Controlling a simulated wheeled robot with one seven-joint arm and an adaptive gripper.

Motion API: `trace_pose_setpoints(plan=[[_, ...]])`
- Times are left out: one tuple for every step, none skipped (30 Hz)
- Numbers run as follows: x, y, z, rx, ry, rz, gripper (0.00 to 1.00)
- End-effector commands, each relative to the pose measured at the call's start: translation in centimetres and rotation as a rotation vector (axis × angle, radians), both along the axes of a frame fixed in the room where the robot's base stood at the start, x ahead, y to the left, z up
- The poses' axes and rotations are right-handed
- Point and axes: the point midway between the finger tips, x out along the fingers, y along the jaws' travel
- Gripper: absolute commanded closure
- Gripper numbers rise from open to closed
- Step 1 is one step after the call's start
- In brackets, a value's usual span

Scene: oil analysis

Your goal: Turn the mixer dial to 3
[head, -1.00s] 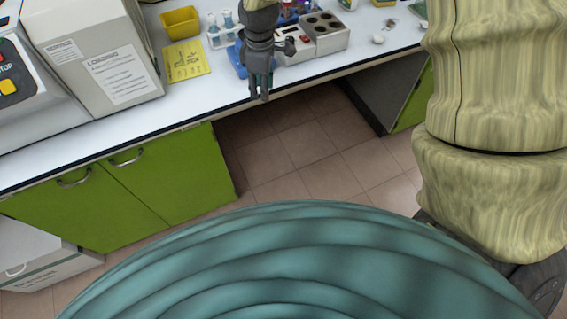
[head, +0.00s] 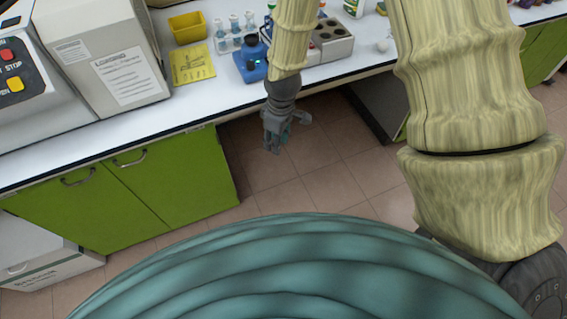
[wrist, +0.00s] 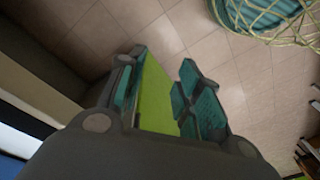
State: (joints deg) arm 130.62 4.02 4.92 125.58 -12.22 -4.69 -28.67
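The mixer (head: 249,66) is a small blue device near the front of the white bench in the head view. A dark top and a small green spot show on it, but the dial's setting is too small to read. My gripper (head: 273,145) hangs in front of and below the bench edge, apart from the mixer, with its fingers pointing down. In the wrist view my gripper (wrist: 160,90) has its two fingers apart with nothing held between them. A green surface and floor tiles show beyond them. The mixer's dial is not seen in the wrist view.
A tube rack (head: 228,42), a yellow tray (head: 187,27) and a yellow sheet (head: 193,64) lie left of the mixer. A grey block with round wells (head: 331,40) stands right, partly behind my arm. Green cabinets (head: 180,175) are below; the floor under the bench is open.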

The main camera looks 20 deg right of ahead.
Motion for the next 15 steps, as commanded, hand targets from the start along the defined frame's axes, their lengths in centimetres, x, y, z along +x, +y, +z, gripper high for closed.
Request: trace_pose_setpoints(plan=[[-0.6,0.0,-0.8,0.002,0.006,-0.016,0.65],[-0.8,0.0,-1.1,0.003,0.006,-0.025,0.65],[-1.1,-0.1,-1.6,0.004,0.007,-0.037,0.65],[-1.4,-0.1,-2.0,0.005,0.01,-0.047,0.65],[-1.7,-0.1,-2.3,0.005,0.011,-0.057,0.65],[-2.1,-0.1,-2.7,0.007,0.011,-0.069,0.65],[-2.4,-0.1,-3.1,0.008,0.013,-0.078,0.65],[-2.7,-0.2,-3.4,0.008,0.015,-0.087,0.65],[-3.0,-0.2,-3.9,0.01,0.016,-0.1,0.65],[-3.2,-0.2,-4.1,0.01,0.017,-0.109,0.65],[-3.5,-0.2,-4.4,0.01,0.017,-0.117,0.65],[-3.7,-0.2,-4.7,0.011,0.018,-0.127,0.65],[-3.9,-0.2,-5.0,0.012,0.019,-0.134,0.65],[-4.1,-0.3,-5.2,0.012,0.02,-0.14,0.65],[-4.3,-0.3,-5.4,0.012,0.02,-0.148,0.65]])
